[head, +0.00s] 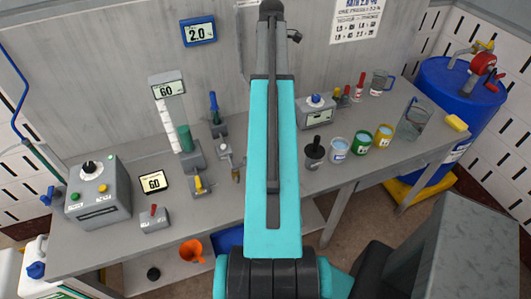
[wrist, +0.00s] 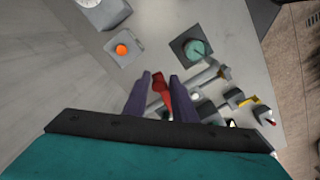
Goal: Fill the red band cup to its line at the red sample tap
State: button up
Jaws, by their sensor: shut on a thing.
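My gripper shows in the wrist view (wrist: 161,82), where two dark purple fingers are closed around a narrow red part (wrist: 158,84). The red part looks like the handle of the red sample tap, but its body is mostly hidden between and below the fingers. In the head view my teal arm stands across the middle and hides my gripper. I cannot make out a cup with a red band in either view.
In the head view a yellow-handled tap (head: 199,184) and a blue-handled tap (head: 214,105) stand left of my arm.

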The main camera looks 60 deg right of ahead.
jog(key=shift+w+d+r, duration=0.1)
jog(key=shift+w+d, duration=0.05)
jog(key=shift+w, duration=0.05)
jog(key=shift+w+d+n, duration=0.2)
jog(key=shift+w+n, duration=0.05)
jog(key=shift+n, duration=0.4)
jog(key=shift+w+d+n, duration=0.2)
jog(key=shift+n, duration=0.45)
jog(key=o, duration=1.9)
jog(key=shift+s+r, duration=0.1)
jog(key=shift+r, duration=4.3)
jog(key=shift+s, duration=0.1)
